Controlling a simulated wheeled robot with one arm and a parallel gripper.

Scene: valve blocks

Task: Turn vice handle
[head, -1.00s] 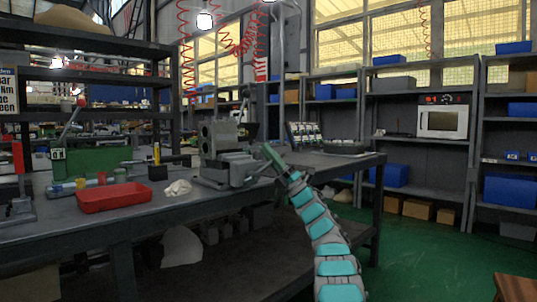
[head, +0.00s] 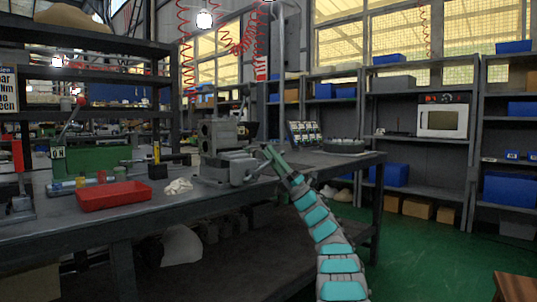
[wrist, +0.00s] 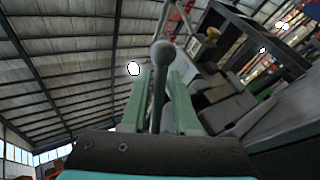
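The grey vice (head: 225,165) stands on the workbench in the head view, and its body also shows at the right in the wrist view (wrist: 225,105). The vice handle (wrist: 161,65) is a thin bar with a round ball end, standing between my two green fingers in the wrist view. My gripper (head: 267,151) is at the right end of the vice in the head view. In the wrist view my gripper (wrist: 160,85) has its fingers apart, one on each side of the bar, with a narrow gap showing. The lower part of the bar is hidden by my gripper's palm.
The dark workbench (head: 120,230) runs along the left and middle. A red tray (head: 113,196), a white cloth (head: 178,187) and a green machine (head: 95,160) lie left of the vice. The green floor (head: 430,250) is open at the right.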

